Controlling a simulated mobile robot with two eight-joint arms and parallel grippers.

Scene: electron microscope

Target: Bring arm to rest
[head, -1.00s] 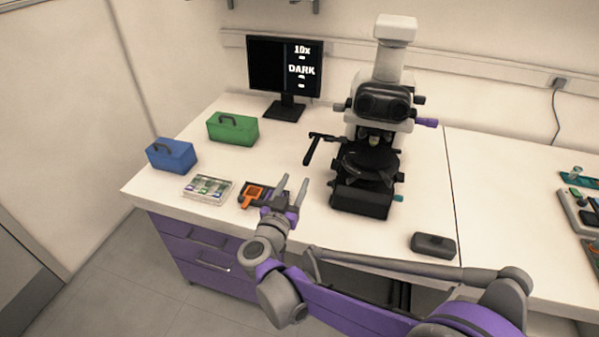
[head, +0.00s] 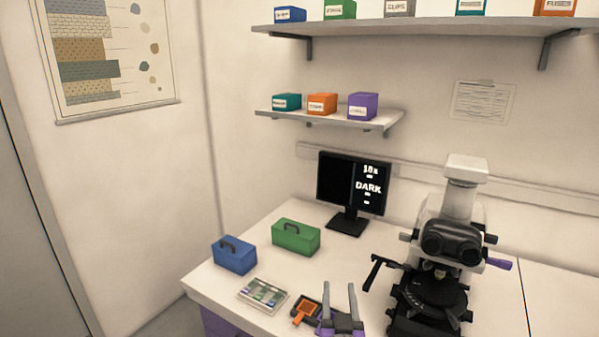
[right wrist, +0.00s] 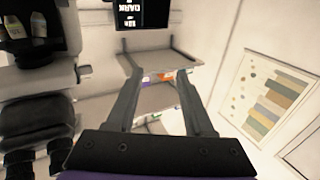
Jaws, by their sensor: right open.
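My right gripper (head: 339,300) is at the bottom of the head view, over the front of the bench, between the orange-and-black tray and the microscope. Its two grey fingers stand apart and point up, with nothing between them. The right wrist view also shows the open fingers (right wrist: 158,85), apart and empty. My right arm's links are out of the head view. My left gripper is not in view.
The microscope (head: 440,245) stands right of the gripper. A small tray with an orange piece (head: 303,314) lies just left. A slide box (head: 263,294), blue case (head: 235,256), green case (head: 296,237) and monitor (head: 352,185) stand on the bench (head: 230,290).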

